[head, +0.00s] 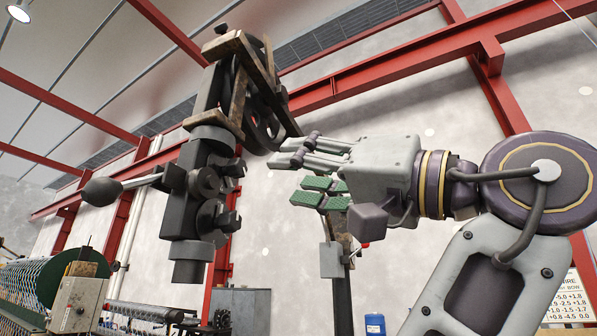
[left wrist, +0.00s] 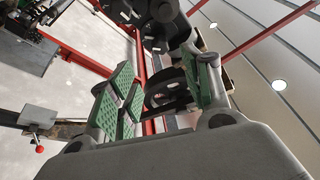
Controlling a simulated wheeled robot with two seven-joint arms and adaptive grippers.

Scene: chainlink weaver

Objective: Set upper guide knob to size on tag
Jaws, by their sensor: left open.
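A dark machine head (head: 205,185) hangs at the left of the head view, with a spoked black wheel (head: 262,122) in a worn bracket near its top. I cannot tell for sure which part is the upper guide knob. My left gripper (head: 303,172) is open and empty, its fingers just right of and below the wheel. In the left wrist view the wheel (left wrist: 166,88) shows between the green finger pads, beyond them; contact cannot be made out. No readable size tag shows on the head. My right gripper is out of view.
A ball-ended handle (head: 103,190) sticks out left of the machine head. A post with a grey plate (head: 331,260) stands below my gripper. A number chart (head: 568,302) is at lower right, partly hidden. Wire mesh (head: 28,283) lies at lower left.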

